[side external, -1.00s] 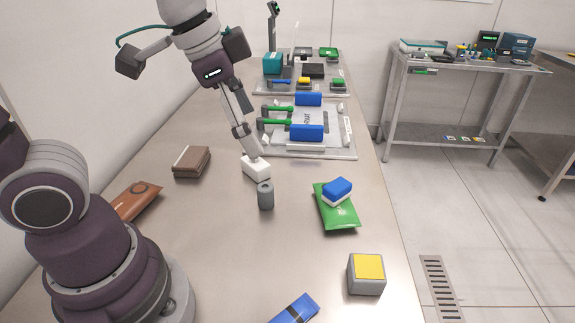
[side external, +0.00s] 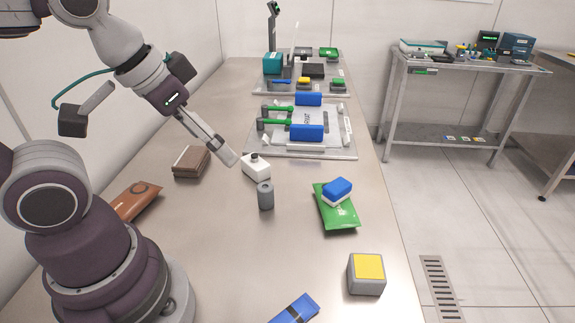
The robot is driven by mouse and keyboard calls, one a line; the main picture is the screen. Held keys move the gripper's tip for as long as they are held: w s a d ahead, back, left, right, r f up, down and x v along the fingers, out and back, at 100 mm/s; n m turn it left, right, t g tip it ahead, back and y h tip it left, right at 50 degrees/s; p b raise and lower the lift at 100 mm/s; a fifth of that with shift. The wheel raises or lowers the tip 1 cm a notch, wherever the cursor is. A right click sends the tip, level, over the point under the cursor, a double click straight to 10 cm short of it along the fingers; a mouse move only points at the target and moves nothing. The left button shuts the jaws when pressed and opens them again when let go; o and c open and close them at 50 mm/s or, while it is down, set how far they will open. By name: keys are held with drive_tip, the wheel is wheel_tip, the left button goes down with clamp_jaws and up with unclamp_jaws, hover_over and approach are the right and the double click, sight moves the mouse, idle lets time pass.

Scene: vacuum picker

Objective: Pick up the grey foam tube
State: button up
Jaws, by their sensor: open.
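The grey foam tube (side external: 265,197) stands upright on the metal table, just in front of a white block (side external: 256,169) with a small dark knob on top. My gripper (side external: 230,157) is up and left of the tube, close to the white block's left side in the picture. It points down to the right. It is open, and I see nothing held in it. Its fingers look small here, and the exact gap to the block is hard to judge.
A brown box (side external: 191,162) and brown packet (side external: 135,203) lie left. A green packet (side external: 340,213) under a blue-white block (side external: 337,191) lies right. A yellow-topped cube (side external: 366,274) and blue packet (side external: 296,309) are in front. A tray (side external: 300,151) with blue rollers stands behind.

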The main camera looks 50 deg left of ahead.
drive_tip(key=shift+c, duration=0.2)
drive_tip(key=shift+c, duration=1.2)
drive_tip(key=n+g, duration=0.6)
drive_tip(key=n, duration=1.1)
hover_over(265, 187)
drive_tip(key=f, duration=1.1)
drive_tip(key=shift+w+a+f, duration=0.15)
drive_tip(key=shift+a+f, duration=0.1)
drive_tip(key=f, duration=0.9)
drive_tip(key=shift+d+f, duration=0.2)
